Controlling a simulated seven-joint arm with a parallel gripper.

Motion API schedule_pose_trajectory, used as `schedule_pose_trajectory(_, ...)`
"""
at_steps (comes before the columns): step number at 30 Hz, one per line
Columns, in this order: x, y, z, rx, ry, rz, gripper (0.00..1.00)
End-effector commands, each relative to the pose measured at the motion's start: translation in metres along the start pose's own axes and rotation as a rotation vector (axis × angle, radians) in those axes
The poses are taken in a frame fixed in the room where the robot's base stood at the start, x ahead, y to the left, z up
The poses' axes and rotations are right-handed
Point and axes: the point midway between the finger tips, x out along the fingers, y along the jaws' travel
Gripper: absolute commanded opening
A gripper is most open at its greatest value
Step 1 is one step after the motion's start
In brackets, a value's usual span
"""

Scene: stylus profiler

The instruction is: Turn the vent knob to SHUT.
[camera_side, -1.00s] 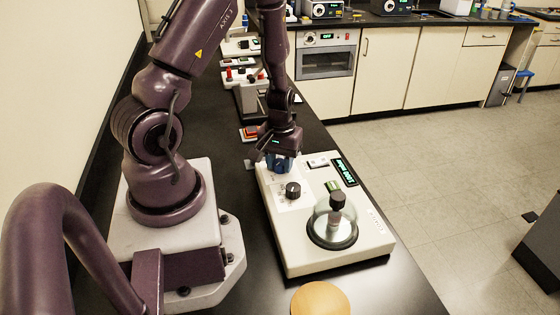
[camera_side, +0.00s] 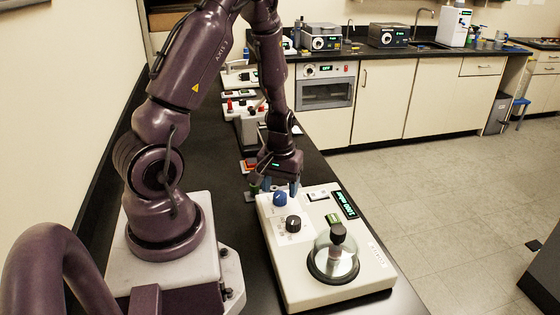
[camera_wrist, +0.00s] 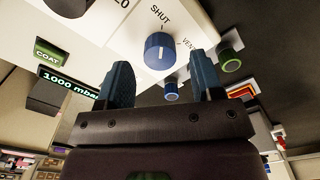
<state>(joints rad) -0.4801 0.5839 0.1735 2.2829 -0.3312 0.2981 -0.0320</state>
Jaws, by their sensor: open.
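The vent knob (camera_side: 280,198) is a blue round knob at the far left of the pale profiler housing (camera_side: 290,270). In the wrist view the knob (camera_wrist: 159,51) shows a white line running roughly up and down, apparently toward the SHUT label (camera_wrist: 160,16). The VENT label (camera_wrist: 188,46) is to its right. My gripper (camera_side: 280,186) is just above and behind the knob. In the wrist view its two blue fingers (camera_wrist: 162,70) are spread and empty, apart from the knob, which shows beyond the gap between them.
A black knob (camera_side: 293,223), a glass dome (camera_side: 335,262) with a black top, a green COAT button (camera_side: 333,218) and a display (camera_side: 345,204) reading 1000 mbar share the housing. Other bench devices (camera_side: 250,125) stand behind my gripper. Dark bench shows along the housing's left side.

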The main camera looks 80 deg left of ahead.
Motion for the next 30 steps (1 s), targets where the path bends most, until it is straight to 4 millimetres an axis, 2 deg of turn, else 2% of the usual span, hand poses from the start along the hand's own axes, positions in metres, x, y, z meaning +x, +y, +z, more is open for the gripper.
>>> schedule_pose_trajectory(6,-0.05,0.001,-0.001,0.003,0.008,0.004,0.6)
schedule_pose_trajectory(13,-0.089,0.001,-0.001,-0.001,0.003,0.003,0.6)
schedule_pose_trajectory(18,-0.102,0.0,0.0,-0.002,0.001,0.001,0.6)
schedule_pose_trajectory(30,-0.103,0.0,0.0,-0.002,0.0,0.0,0.6)
